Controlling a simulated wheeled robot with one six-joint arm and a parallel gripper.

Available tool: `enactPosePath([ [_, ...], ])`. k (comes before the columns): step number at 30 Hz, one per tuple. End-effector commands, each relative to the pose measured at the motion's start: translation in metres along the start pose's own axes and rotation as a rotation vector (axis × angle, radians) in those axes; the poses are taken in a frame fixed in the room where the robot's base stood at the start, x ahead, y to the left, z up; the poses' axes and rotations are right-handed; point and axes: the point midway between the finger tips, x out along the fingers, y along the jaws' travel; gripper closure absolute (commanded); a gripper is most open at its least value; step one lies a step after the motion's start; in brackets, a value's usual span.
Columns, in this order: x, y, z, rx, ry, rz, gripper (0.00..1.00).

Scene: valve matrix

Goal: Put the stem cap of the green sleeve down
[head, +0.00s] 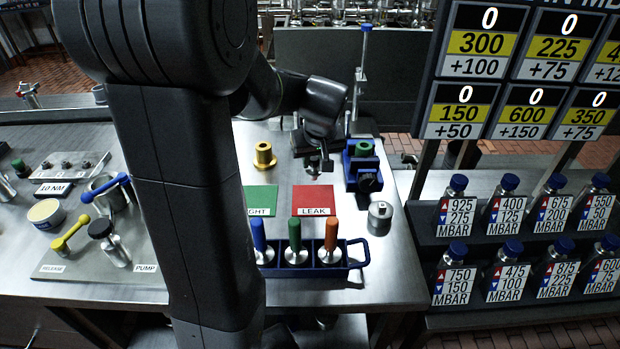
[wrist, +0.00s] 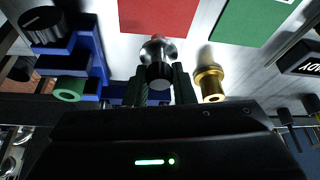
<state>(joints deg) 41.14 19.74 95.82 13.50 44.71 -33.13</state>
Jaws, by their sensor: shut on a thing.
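My gripper (head: 316,168) is shut on a small silver stem cap with a dark round end. In the wrist view the stem cap (wrist: 158,58) sits upright in the picture between the two dark fingers of my gripper (wrist: 159,85). In the head view my gripper hangs over the steel bench, behind the red LEAK mat (head: 313,203). Whether the cap touches the bench is unclear. The green sleeve (head: 363,149) shows as a green ring in a blue fixture (head: 362,172), right of my gripper. In the wrist view the green sleeve (wrist: 70,88) is at left.
A brass sleeve (head: 264,156) stands left of my gripper. A green mat (head: 261,200) lies left of the red one. A blue rack (head: 300,271) with blue, green and orange handled tools stands in front. A silver cylinder (head: 380,216) stands near the bench's right edge.

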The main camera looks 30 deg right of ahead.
Motion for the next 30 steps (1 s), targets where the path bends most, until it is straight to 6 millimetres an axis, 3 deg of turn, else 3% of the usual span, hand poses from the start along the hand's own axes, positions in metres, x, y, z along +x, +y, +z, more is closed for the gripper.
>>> enactPosePath([
  [12,0.047,0.0,0.019,0.0,-0.002,0.0,1.0],
  [25,0.056,0.0,0.023,0.0,0.001,0.001,1.0],
  [26,0.055,0.0,0.022,0.0,0.001,0.001,0.75],
  [29,0.054,0.0,0.022,0.0,0.001,0.001,0.56],
  [30,0.054,0.0,0.022,0.0,0.001,0.001,0.56],
])
